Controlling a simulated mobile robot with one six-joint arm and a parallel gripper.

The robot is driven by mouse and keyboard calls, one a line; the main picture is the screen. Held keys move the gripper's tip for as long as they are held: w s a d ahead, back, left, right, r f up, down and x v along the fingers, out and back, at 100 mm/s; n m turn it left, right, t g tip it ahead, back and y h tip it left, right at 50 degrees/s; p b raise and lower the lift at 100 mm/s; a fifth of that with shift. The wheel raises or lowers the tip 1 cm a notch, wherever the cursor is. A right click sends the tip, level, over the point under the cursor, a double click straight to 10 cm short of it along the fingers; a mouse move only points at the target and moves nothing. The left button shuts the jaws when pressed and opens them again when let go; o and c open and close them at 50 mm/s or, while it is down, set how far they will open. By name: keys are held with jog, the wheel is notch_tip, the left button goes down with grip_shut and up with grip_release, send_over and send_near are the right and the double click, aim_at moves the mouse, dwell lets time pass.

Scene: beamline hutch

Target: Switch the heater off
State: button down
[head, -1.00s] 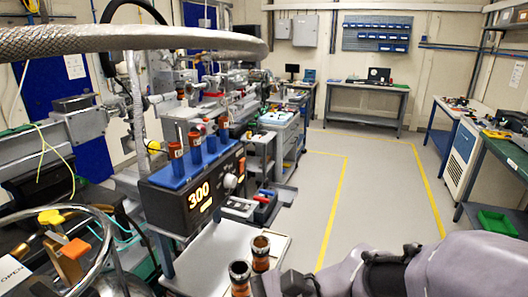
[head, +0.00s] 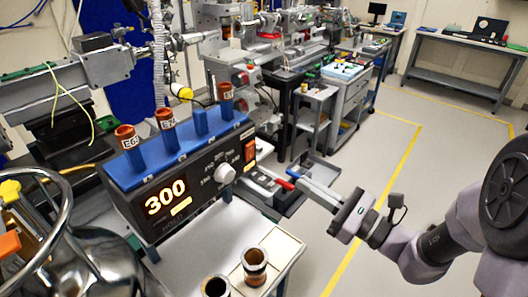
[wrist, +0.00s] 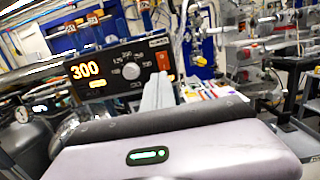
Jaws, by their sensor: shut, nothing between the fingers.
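The heater (head: 165,215) is a black box with a blue tube block (head: 175,150) on top. Its display (head: 166,196) glows 300 in orange, and a white knob (head: 225,173) sits on the front. An orange-red switch (head: 250,151) is at the right end of the front; it also shows in the wrist view (wrist: 163,57). My gripper (head: 286,179) is shut and empty, to the right of the heater and apart from it in the head view. In the wrist view its fingers (wrist: 157,88) point towards the panel, just below the switch.
Brown-capped tubes (head: 127,137) stand in the block. Two open amber vials (head: 255,265) are at the front edge of the white table (head: 285,245). A steel vessel with a curved handle (head: 60,230) is at left. Open floor (head: 330,225) lies at right.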

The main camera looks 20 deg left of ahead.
aim_at(251, 148)
jog(key=b+x, duration=0.1)
jog(key=x, duration=1.2)
jog(key=shift+a, duration=0.1)
jog(key=shift+w+a+r, duration=0.1)
jog(key=shift+w+a, duration=0.1)
jog(key=shift+a, duration=0.1)
